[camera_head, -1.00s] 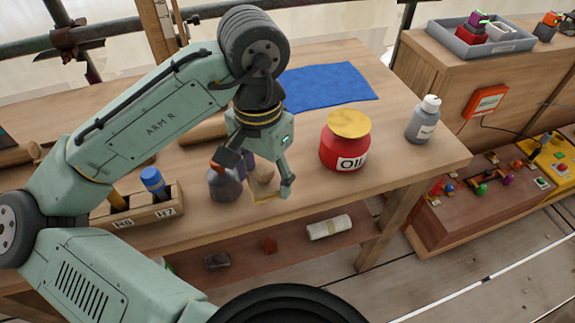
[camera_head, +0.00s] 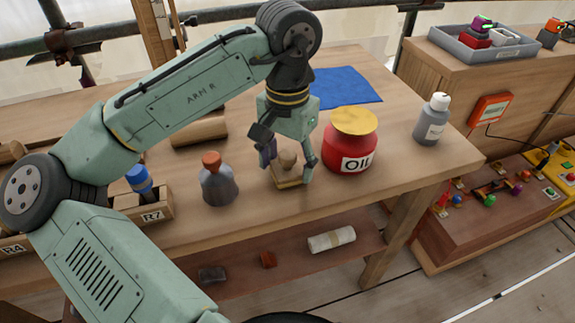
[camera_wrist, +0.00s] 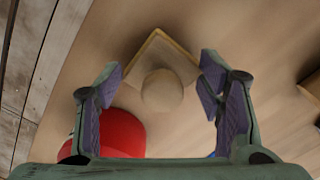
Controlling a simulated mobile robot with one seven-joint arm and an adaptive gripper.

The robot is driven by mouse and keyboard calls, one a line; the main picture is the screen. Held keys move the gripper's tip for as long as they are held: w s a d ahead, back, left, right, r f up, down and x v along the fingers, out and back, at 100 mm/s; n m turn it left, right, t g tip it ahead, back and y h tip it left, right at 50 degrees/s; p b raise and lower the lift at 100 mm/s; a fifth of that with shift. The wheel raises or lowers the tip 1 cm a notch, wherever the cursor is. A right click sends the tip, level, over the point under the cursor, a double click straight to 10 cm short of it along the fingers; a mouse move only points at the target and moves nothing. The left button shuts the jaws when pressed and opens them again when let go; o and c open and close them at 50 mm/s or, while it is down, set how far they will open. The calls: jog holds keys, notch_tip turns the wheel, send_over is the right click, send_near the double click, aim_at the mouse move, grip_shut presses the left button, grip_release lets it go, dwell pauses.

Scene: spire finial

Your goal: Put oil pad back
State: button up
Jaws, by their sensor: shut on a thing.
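The pad is a square wooden piece with a round knob; in the head view the pad (camera_head: 291,184) is between my gripper's fingertips. My gripper (camera_head: 290,168) is shut on it, just left of the red OIL jar (camera_head: 350,148) with its yellow lid. In the wrist view the pad (camera_wrist: 163,58) lies between the purple finger pads of my gripper (camera_wrist: 163,78), its knob facing the camera. I cannot tell whether its underside touches the bench. The red jar (camera_wrist: 120,132) also shows close to the left finger there.
A grey bottle with an orange cap (camera_head: 218,182) stands left of my gripper on the bench (camera_head: 400,165). A grey squeeze bottle (camera_head: 432,122) stands right of the jar. A blue cloth (camera_head: 342,86) lies behind. A wooden rack (camera_head: 152,210) is at left.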

aim_at(288, 155)
jog(key=o, duration=1)
notch_tip(288, 155, up, 12)
jog(key=shift+p, duration=0.3)
